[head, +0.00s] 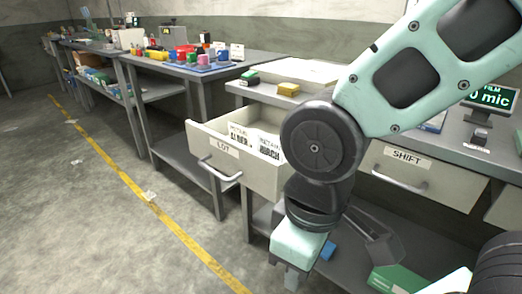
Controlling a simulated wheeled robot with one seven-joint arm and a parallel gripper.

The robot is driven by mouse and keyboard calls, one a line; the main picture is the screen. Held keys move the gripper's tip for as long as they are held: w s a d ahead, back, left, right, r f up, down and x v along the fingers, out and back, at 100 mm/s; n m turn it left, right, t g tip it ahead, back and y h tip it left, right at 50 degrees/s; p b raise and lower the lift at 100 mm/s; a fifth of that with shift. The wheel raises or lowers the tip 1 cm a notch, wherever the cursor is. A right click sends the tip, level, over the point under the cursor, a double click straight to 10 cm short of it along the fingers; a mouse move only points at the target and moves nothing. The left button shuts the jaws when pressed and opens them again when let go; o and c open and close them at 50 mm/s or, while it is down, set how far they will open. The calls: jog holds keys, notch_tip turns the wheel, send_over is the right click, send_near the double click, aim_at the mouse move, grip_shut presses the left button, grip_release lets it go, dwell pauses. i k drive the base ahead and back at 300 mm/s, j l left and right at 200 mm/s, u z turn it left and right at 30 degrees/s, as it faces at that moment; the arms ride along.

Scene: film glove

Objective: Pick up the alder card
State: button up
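The alder card (240,139) is a white card with black print. It stands in the open drawer labelled LOT (231,165), on the left side of the drawer. A second white card (269,147), whose print looks like BIRCH, is beside it on the right, partly covered by my arm. My gripper (293,282) hangs low in front of the bench, below and to the right of the open drawer, apart from the cards. Its fingertips are small and near the bottom edge, so its opening cannot be made out.
My arm hides part of the bench. A green-and-black block (250,77) and a yellow block (288,89) lie on the bench top. The SHIFT drawer (418,178) is shut. A side bench (205,72) holds colourful items. Open floor lies at the left.

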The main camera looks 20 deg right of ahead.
aim_at(238, 133)
jog(key=i+j+z, duration=0.6)
jog(key=z, duration=0.15)
jog(key=j, duration=0.1)
